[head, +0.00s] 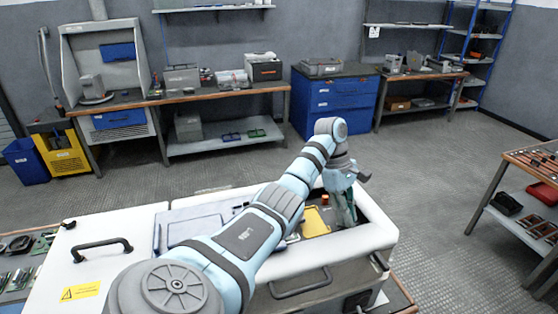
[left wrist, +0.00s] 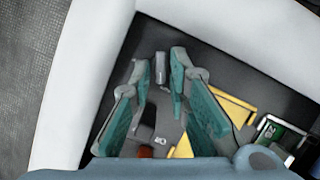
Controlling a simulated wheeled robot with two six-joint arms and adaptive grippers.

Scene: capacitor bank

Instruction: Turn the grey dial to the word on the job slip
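My left gripper (head: 346,208) reaches down into the open white cabinet (head: 385,235) at its right end. In the left wrist view its two teal-padded fingers (left wrist: 160,66) stand apart. A small grey upright piece (left wrist: 160,68) shows in the gap between the fingertips, beyond or between them. I cannot tell whether it is the grey dial or whether a finger touches it. A small light grey part with a dark mark (left wrist: 158,141) lies lower between the fingers. No job slip with a readable word shows. My right gripper is not in view.
A yellow panel (head: 315,222) lies inside the cabinet beside the gripper. A green-and-white part (left wrist: 270,132) is at the right in the wrist view. The cabinet's white rim (left wrist: 75,85) runs close to the gripper. A tool table (head: 540,165) stands at the right; open floor lies behind.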

